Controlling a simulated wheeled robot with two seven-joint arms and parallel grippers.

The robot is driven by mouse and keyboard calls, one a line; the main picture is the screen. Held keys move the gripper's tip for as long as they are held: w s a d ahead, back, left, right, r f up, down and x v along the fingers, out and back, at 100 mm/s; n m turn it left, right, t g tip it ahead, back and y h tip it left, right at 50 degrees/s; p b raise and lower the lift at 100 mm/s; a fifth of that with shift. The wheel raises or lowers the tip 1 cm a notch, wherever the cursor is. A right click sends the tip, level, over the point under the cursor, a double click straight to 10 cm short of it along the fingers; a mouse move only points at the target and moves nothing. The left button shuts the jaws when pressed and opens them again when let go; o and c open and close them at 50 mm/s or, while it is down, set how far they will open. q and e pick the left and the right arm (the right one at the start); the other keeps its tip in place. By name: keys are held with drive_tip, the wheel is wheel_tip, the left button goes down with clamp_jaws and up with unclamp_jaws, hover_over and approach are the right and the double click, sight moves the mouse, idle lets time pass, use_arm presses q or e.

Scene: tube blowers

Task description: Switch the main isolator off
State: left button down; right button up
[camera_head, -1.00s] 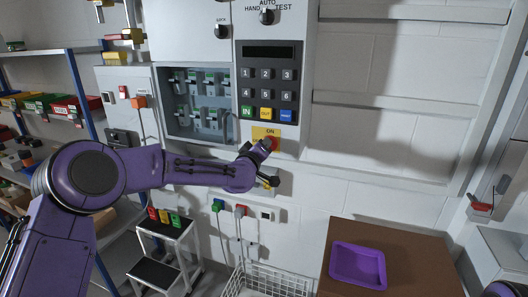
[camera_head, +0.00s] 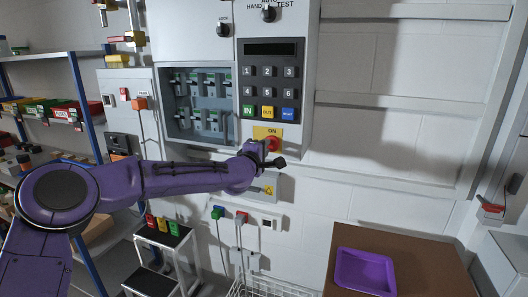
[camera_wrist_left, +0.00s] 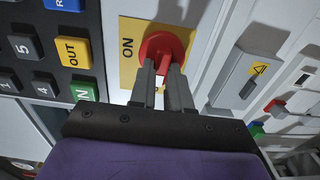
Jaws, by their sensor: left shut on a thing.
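The main isolator is a red rotary knob (camera_head: 275,144) on a yellow plate (camera_head: 262,132) marked ON, below the keypad on the wall cabinet. In the left wrist view the red knob (camera_wrist_left: 158,42) sits between the fingertips of my left gripper (camera_wrist_left: 162,72), with the word ON beside it on the yellow plate (camera_wrist_left: 128,65). My left gripper (camera_head: 268,156) is shut on the knob's grip, one finger on each side. The gripper partly hides the knob and the plate's lower part in the head view. My right gripper is not in view.
A keypad (camera_head: 270,80) with coloured buttons is directly above the isolator. An open compartment of breakers (camera_head: 200,105) is to its left. A grey box with a warning sign (camera_head: 266,188) is below. A brown table with a purple tray (camera_head: 364,272) stands at lower right.

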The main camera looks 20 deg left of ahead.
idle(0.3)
use_arm(q)
drive_tip(key=c, duration=1.1)
unclamp_jaws()
drive_tip(key=shift+a, duration=0.1)
drive_tip(key=s+b, duration=0.1)
drive_tip(key=s, duration=0.4)
drive_tip(key=s+b, duration=0.2)
drive_tip(key=s, duration=0.3)
drive_tip(key=shift+s+a, duration=0.2)
drive_tip(key=shift+s, duration=0.1)
